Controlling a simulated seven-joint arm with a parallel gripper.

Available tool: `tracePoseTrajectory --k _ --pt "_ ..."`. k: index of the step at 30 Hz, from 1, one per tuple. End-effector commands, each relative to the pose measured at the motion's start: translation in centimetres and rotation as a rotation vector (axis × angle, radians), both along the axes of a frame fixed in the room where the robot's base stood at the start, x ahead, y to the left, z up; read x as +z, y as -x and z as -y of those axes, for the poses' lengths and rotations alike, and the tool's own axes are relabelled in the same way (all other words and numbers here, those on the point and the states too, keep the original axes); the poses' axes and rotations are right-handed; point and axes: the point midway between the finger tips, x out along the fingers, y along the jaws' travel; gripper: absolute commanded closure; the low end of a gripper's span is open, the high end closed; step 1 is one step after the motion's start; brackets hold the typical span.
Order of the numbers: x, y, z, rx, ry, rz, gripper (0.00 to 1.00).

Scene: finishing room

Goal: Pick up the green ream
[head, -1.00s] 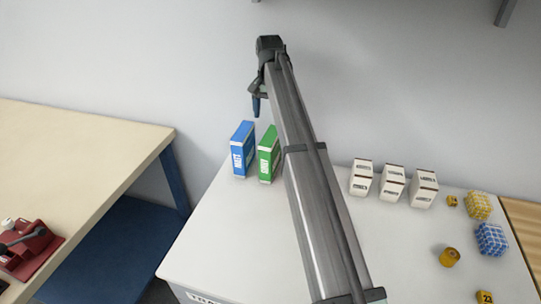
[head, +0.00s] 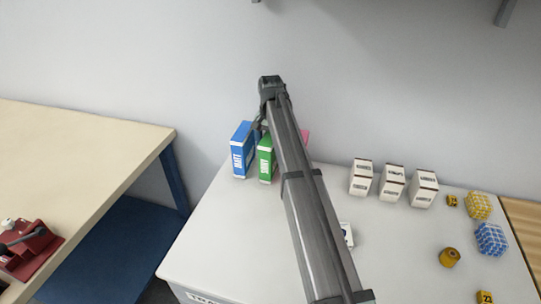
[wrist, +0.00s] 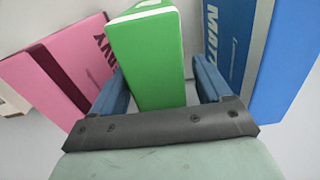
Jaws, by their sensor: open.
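The green ream (head: 266,160) stands upright on the white table between the blue ream (head: 240,158) and a pink ream (head: 305,136), which is mostly hidden behind my arm in the head view. In the wrist view the green ream (wrist: 148,60) stands between the two blue fingers of my gripper (wrist: 160,85), which are open, one on each side of it. The pink ream (wrist: 70,65) is to the left of the fingers and the blue ream (wrist: 275,60) is close on the right. In the head view my fingers are largely hidden by the arm and reams.
Farther right are yellow and blue gridded blocks (head: 490,238) and an amber roll (head: 449,257). A beige bench (head: 80,150) with a red device (head: 28,245) is at left. A shelf hangs above.

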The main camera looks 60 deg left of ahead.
Motion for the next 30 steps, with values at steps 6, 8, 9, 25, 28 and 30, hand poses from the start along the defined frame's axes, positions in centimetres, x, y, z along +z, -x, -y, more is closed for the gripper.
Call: tracePoseTrajectory --k 6,8,9,25,28,30 --pt "-1.46 0.01 0.00 0.000 0.000 0.000 0.22" --pt "-1.43 0.01 -0.01 0.000 0.000 0.000 0.22" --pt "-1.42 0.01 -0.01 0.000 0.000 0.000 0.22" --pt "-1.37 0.01 -0.01 0.000 0.000 0.000 0.69" --pt "-1.37 0.01 -0.01 0.000 0.000 0.000 0.79" --pt "-1.37 0.01 -0.01 0.000 0.000 0.000 0.86"
